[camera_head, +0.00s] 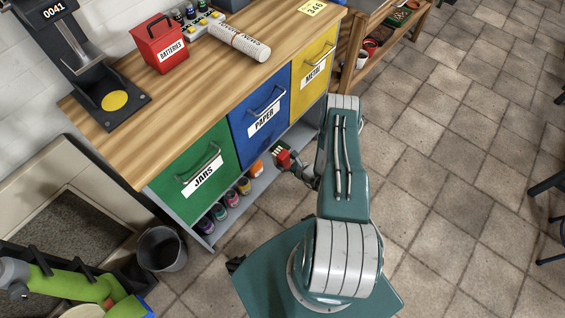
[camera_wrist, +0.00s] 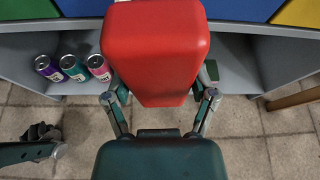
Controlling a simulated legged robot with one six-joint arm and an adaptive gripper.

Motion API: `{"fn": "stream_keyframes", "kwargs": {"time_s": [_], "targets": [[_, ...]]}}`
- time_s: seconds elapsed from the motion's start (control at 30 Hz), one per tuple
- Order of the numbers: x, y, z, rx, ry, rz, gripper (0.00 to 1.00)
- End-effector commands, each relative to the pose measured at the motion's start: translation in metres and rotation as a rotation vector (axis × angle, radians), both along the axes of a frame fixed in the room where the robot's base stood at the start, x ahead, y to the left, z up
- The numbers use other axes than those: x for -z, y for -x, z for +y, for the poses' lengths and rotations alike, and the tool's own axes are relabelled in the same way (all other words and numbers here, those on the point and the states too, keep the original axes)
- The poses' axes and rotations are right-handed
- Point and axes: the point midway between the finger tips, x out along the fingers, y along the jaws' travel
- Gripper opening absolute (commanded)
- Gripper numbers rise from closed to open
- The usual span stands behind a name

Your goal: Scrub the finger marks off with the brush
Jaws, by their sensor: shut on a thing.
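My gripper (camera_head: 298,167) is low in front of the blue PAPER drawer (camera_head: 262,118) in the head view. It is shut on a red block-like thing (camera_head: 283,156), which looks like the brush, with pale tufts or markings on one side. In the wrist view my gripper (camera_wrist: 162,99) has a finger on each side of the smooth red brush back (camera_wrist: 155,50). The brush's underside is hidden there. The green JABS drawer (camera_head: 194,172) and yellow METAL drawer (camera_head: 313,69) flank the blue one. I cannot make out finger marks on any drawer front.
Several cans stand on the low shelf, including a pink can (camera_wrist: 98,67). A grey bin (camera_head: 162,249) is at lower left. The tiled floor at right is mostly clear.

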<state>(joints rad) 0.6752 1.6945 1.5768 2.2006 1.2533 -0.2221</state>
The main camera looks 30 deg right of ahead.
Motion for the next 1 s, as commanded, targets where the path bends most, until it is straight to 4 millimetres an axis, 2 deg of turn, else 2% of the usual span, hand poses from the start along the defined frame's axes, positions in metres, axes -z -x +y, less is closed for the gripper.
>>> {"fn": "stream_keyframes", "kwargs": {"time_s": [0.43,1.0], "targets": [[-0.001,-0.04,0.016,-0.003,0.003,-0.001,0.35],[-0.001,-0.046,0.018,-0.003,0.001,0.0,0.35]]}}
